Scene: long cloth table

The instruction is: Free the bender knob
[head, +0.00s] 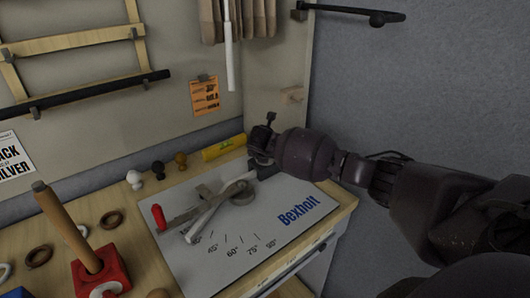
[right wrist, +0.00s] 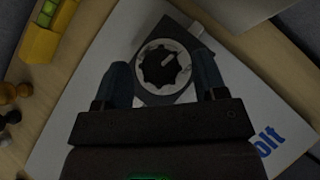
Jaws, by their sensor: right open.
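The bender knob (right wrist: 158,70) is a black lobed knob with a pale pointer line, set in a light ring on a dark grey block, in the right wrist view. My right gripper (right wrist: 162,64) is open, with one finger on each side of the knob. I cannot tell whether the fingers touch it. In the head view my right gripper (head: 262,160) is at the back of the white Bexholt bender plate (head: 255,232) and hides the knob. My left gripper is not in view.
A yellow box (head: 222,147) lies behind the plate, beside small white, black and brown knobs (head: 158,168). A red block with a wooden post (head: 68,232) and several rings stand at the left. A wall with racks rises behind. The plate's front is clear.

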